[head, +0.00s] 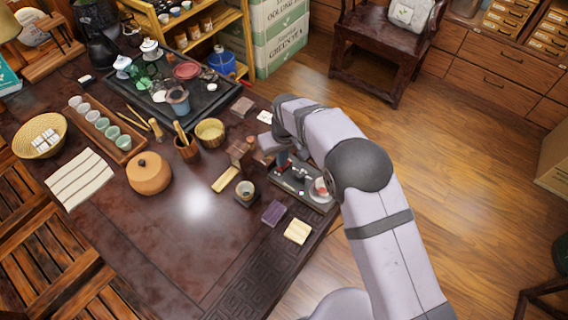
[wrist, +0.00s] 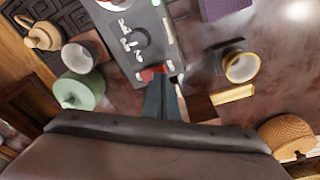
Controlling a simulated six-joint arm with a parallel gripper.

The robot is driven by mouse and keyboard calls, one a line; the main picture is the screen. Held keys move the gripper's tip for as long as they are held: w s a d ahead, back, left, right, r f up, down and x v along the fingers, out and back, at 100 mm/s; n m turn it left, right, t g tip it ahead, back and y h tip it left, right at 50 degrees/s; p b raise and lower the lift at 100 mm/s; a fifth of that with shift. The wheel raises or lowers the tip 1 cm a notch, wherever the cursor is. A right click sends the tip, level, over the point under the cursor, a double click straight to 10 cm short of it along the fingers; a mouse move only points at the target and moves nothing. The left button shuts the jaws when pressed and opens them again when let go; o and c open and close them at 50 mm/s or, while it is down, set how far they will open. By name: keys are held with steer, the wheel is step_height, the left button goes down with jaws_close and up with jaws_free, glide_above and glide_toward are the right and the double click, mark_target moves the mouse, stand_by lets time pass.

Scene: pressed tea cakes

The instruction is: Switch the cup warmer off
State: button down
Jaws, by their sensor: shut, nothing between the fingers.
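The cup warmer appears to be the dark panel (head: 314,201) near the table's right edge, partly behind my arm. In the wrist view the panel (wrist: 118,52) carries small white parts and a red switch-like part (wrist: 150,72) at its near end. I cannot tell which way that part is set. My gripper (wrist: 158,84) is shut and empty, its dark fingertips right at the red part. Whether they touch it is unclear. In the head view my gripper (head: 283,160) is small, over the panel's far end.
A small cup (head: 245,189), a gold block (head: 225,180), a purple block (head: 273,213) and a cream block (head: 297,231) lie left of and in front of the panel.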

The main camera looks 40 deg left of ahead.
steer(key=shift+f+b, duration=0.5)
steer(key=shift+f, duration=0.25)
stand_by(1.0)
steer(key=shift+r, duration=0.1)
step_height(320, 180, up, 7)
steer(key=p, duration=0.4)
stand_by(0.6)
stand_by(0.3)
